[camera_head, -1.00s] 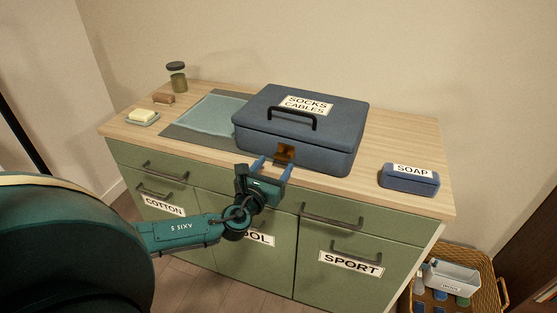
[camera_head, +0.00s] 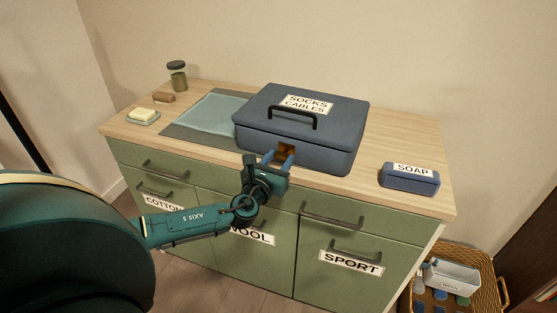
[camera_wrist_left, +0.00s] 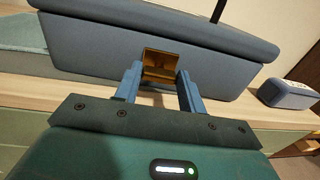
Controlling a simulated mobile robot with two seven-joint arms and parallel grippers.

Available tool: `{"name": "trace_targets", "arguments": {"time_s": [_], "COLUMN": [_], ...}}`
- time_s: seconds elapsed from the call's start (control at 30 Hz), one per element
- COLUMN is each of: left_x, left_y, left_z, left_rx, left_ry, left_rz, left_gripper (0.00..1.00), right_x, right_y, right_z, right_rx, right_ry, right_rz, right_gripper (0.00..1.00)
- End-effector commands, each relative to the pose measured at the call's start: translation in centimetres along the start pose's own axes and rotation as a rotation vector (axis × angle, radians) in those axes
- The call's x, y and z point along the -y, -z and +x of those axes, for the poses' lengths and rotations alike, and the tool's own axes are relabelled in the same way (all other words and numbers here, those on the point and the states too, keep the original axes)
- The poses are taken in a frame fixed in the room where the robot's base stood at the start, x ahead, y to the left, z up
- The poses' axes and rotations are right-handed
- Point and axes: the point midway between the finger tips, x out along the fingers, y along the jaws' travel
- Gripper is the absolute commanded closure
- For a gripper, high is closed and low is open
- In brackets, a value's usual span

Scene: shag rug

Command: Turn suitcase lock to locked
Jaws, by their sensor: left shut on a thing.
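The blue-grey suitcase (camera_head: 325,127) stands shut on the wooden top of a green cabinet, its label reading SOCKS CABLES and a dark handle on its lid. Its brass-brown lock (camera_head: 285,152) is on the front face, and it also shows in the left wrist view (camera_wrist_left: 159,66). My left gripper (camera_head: 279,156) is at the front of the suitcase, its two blue fingers on either side of the lock. In the left wrist view the fingers (camera_wrist_left: 161,84) are shut on the lock's sides. My right gripper is not in view.
A SOAP box (camera_head: 409,178) stands to the right on the cabinet top (camera_head: 395,140). A grey-blue cloth (camera_head: 212,113), a soap dish (camera_head: 143,117), a brown block (camera_head: 164,98) and a jar (camera_head: 177,76) are at left. A wicker basket (camera_head: 490,270) is at lower right.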

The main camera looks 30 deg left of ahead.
Motion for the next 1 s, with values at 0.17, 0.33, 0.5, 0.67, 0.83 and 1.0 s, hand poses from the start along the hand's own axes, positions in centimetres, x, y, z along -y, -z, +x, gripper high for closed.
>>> {"name": "trace_targets", "arguments": {"time_s": [0.17,0.33,0.5,0.67,0.83,1.0], "left_x": [0.0,0.0,0.0,-0.1,-0.1,-0.2], "left_y": [0.0,0.1,0.1,0.3,0.3,0.3], "left_z": [0.0,0.0,0.0,0.0,0.0,0.0], "left_rx": [0.000,0.000,0.001,0.001,0.001,0.002], "left_ry": [-0.001,-0.001,0.000,-0.001,-0.001,-0.001], "left_rz": [0.000,-0.014,-0.074,-0.179,-0.330,-0.493], "left_gripper": [0.83,0.83,0.83,0.83,0.83,0.83], "right_x": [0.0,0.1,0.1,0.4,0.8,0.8], "right_y": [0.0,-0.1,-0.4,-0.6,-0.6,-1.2], "right_z": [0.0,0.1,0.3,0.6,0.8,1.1], "right_rx": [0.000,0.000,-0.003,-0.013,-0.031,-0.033], "right_ry": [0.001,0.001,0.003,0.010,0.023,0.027], "right_rz": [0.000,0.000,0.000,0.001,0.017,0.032], "right_gripper": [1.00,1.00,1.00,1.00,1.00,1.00]}}
